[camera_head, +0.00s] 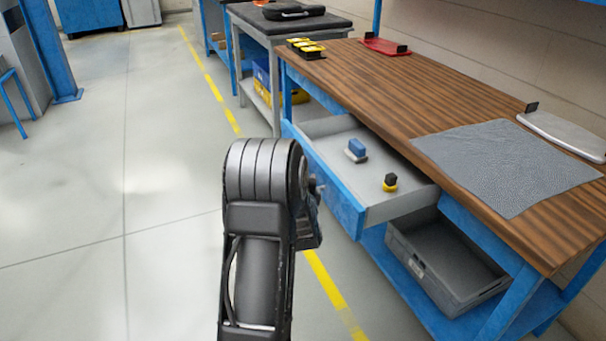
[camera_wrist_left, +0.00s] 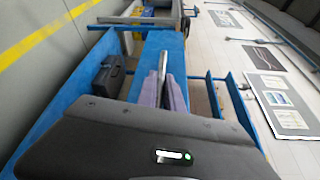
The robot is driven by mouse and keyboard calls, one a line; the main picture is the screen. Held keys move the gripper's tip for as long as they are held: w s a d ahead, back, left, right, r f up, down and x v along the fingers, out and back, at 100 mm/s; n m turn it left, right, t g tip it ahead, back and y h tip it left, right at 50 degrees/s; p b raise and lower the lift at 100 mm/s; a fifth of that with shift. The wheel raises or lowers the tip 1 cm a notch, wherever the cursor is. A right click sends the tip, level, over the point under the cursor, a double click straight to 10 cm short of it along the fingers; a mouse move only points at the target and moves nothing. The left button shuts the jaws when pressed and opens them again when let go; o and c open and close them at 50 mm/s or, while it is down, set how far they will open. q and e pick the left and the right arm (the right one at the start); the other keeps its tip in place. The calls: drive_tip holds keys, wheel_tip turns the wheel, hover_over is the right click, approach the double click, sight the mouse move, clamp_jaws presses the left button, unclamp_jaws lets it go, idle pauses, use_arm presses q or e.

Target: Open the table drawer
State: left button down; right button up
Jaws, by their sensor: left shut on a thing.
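The table drawer (camera_head: 345,207), with a blue front and grey inside, stands pulled out from under the wooden tabletop (camera_head: 385,90). Inside it are a blue block-like item (camera_head: 357,147) and a small yellow and black item (camera_head: 390,182). My left gripper (camera_head: 316,190) is at the outer face of the drawer front, mostly hidden behind my own arm. In the left wrist view its fingers (camera_wrist_left: 163,92) are closed around a thin metal bar, the drawer handle (camera_wrist_left: 164,62), against the blue front. My right gripper is not in view.
A grey crate (camera_head: 445,262) sits on the lower shelf beneath the drawer. A grey textured mat (camera_head: 505,165), a red tray (camera_head: 384,46) and a white tray (camera_head: 565,135) lie on the tabletop. A second bench (camera_head: 285,25) stands behind.

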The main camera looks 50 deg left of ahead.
use_arm(q)
drive_tip(key=c, duration=1.5)
unclamp_jaws()
drive_tip(key=p+v, duration=0.1)
drive_tip(key=v, duration=0.6)
drive_tip(key=shift+s+d, duration=0.2)
drive_tip(key=shift+d, duration=0.1)
drive_tip(key=shift+d, duration=0.1)
